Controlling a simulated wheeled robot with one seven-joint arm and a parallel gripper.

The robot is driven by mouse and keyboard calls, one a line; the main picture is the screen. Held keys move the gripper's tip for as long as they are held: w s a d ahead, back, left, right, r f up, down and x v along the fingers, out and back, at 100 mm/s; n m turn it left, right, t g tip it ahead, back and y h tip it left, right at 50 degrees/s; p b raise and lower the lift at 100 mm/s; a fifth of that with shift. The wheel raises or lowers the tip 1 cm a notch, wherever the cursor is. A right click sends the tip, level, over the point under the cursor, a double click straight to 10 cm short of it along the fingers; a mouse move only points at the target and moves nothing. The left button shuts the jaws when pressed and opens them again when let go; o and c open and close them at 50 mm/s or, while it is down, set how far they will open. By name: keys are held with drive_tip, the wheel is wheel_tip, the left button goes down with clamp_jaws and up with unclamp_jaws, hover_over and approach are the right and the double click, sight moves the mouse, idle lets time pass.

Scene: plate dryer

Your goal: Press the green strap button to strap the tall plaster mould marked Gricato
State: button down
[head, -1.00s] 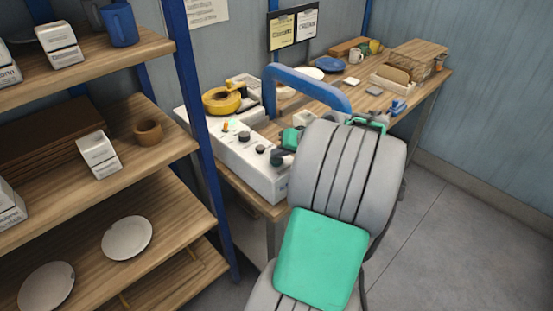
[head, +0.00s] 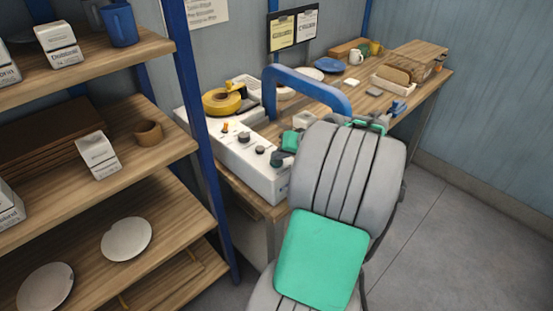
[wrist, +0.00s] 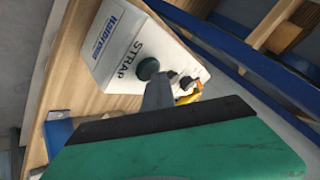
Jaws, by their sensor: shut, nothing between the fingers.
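The white strapping machine (head: 262,182) stands at the near end of the bench under a blue arch (head: 318,87). Its dark green strap button (head: 277,158) sits at the near end of its top; in the wrist view the round button (wrist: 148,68) is beside the word STRAP. My gripper (head: 290,141) is shut and empty, close to the button. Its grey fingertips (wrist: 160,92) overlap the button's lower edge in the wrist view; I cannot tell whether they touch. A white block (head: 303,119) stands by the arch, partly hidden by my arm; no mark on it is readable.
A yellow strap reel (head: 221,102) is at the machine's back. The shelf rack (head: 170,145) at left holds white labelled boxes (head: 97,153), plates and a blue mug (head: 119,25). The bench (head: 335,97) holds plates, cups and a tray further back. The floor at right is clear.

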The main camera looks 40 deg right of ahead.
sight(279, 162)
drive_tip(key=shift+r+p, duration=0.65)
drive_tip(key=shift+r, duration=0.25)
drive_tip(key=shift+r+p, duration=1.9)
drive_tip(key=shift+r, duration=0.6)
